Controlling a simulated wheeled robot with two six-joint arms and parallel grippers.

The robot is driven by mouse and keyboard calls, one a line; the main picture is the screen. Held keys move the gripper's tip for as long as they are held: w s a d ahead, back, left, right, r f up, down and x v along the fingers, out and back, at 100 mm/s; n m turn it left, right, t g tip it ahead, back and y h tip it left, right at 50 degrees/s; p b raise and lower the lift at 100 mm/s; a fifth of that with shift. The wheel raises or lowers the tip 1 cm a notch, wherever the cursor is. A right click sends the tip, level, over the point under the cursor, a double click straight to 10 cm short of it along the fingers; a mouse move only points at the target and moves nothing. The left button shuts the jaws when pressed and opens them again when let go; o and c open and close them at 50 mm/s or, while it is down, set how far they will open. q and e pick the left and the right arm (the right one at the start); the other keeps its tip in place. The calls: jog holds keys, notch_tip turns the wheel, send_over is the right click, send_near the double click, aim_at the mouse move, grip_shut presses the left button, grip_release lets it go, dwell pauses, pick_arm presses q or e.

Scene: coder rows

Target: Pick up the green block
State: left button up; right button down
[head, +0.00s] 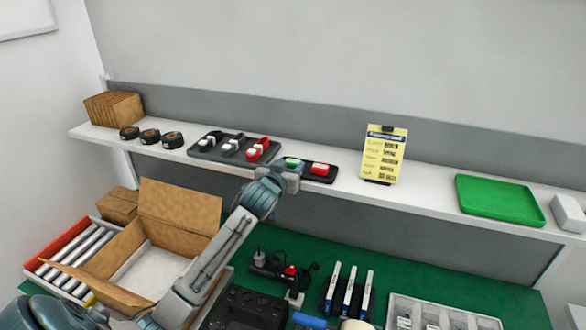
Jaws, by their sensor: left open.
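The green block (292,162) sits at the left end of a small dark tray (333,177) on the white shelf. A red block (320,169) with a white front lies in the same tray, to its right. My left gripper (287,176) is open, just in front of the green block, and hides its lower part. I cannot tell whether the fingers touch it. My right gripper is not in view.
Left of the gripper, a larger dark tray (205,150) holds white and red blocks. A yellow sign (384,154) and a green tray (499,200) stand to the right. An open cardboard box (178,207) and small gear occupy the green bench below.

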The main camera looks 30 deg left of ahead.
pick_arm(q)
jog(key=shift+x, duration=1.15)
jog(key=shift+s, duration=0.1)
jog(key=c, duration=0.6)
jog(key=shift+r, duration=0.1)
